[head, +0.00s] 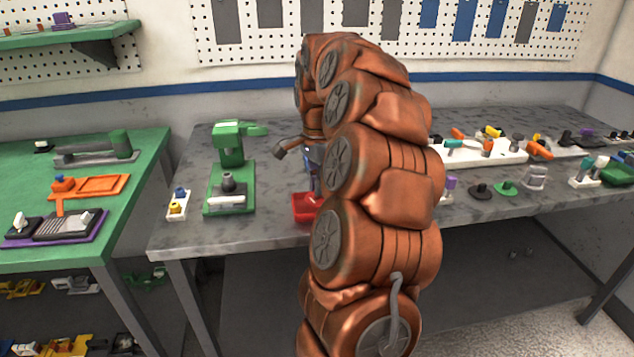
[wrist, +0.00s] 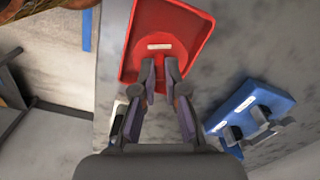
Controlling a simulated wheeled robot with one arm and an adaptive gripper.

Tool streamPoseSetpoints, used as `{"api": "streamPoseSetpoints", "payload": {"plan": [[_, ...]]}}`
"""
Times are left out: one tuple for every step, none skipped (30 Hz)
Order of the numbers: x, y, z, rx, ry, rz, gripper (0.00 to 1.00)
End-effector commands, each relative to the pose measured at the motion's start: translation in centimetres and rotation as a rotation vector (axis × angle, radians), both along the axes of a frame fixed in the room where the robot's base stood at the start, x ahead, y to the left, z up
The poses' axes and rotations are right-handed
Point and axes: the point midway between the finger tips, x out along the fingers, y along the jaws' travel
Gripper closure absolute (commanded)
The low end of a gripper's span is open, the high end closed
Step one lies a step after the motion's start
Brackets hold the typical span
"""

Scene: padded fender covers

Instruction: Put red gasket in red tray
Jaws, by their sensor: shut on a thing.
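The red tray (head: 303,213) lies near the front edge of the grey bench in the head view, partly hidden by my arm. In the wrist view the red tray (wrist: 198,22) is large, with raised rims. My gripper (wrist: 162,70) points down over the tray, its fingers close together. It is shut on the red gasket (wrist: 160,36), a round red shape at the fingertips, against the tray's red floor. Red on red, I cannot tell whether the gasket touches the floor.
A blue fixture (wrist: 262,100) with grey parts stands right of the tray in the wrist view. In the head view, a green press (head: 230,165) and a small white block (head: 177,205) stand left of it. Several parts crowd the bench's right side.

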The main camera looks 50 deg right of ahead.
Motion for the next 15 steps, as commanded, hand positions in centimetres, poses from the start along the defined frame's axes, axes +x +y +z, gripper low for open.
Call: {"api": "streamPoseSetpoints", "payload": {"plan": [[0.0, 0.0, 0.04, 0.0, 0.0, 0.0, 1.0], [0.0, 0.0, 0.04, 0.0, 0.0, 0.0, 1.0], [0.0, 0.0, 0.04, 0.0, 0.0, 0.0, 1.0], [0.0, 0.0, 0.04, 0.0, 0.0, 0.0, 1.0], [0.0, 0.0, 0.04, 0.0, 0.0, 0.0, 1.0], [-0.01, 0.01, 0.03, 0.0, 0.0, 0.0, 1.0], [0.0, 0.01, 0.01, 0.0, 0.0, 0.0, 1.0], [0.0, 0.0, -0.01, 0.0, 0.0, 0.0, 1.0], [-0.01, 0.01, -0.07, 0.0, 0.0, 0.0, 1.0], [-0.01, 0.01, -0.12, 0.0, 0.0, 0.0, 1.0], [-0.01, 0.01, -0.17, 0.0, 0.0, 0.0, 1.0], [-0.01, 0.01, -0.26, 0.0, 0.0, 0.0, 1.0], [-0.01, 0.01, -0.32, 0.0, 0.0, 0.0, 1.0], [-0.01, 0.01, -0.4, 0.0, 0.0, 0.0, 1.0], [-0.01, 0.01, -0.48, 0.0, 0.0, 0.0, 1.0]]}}
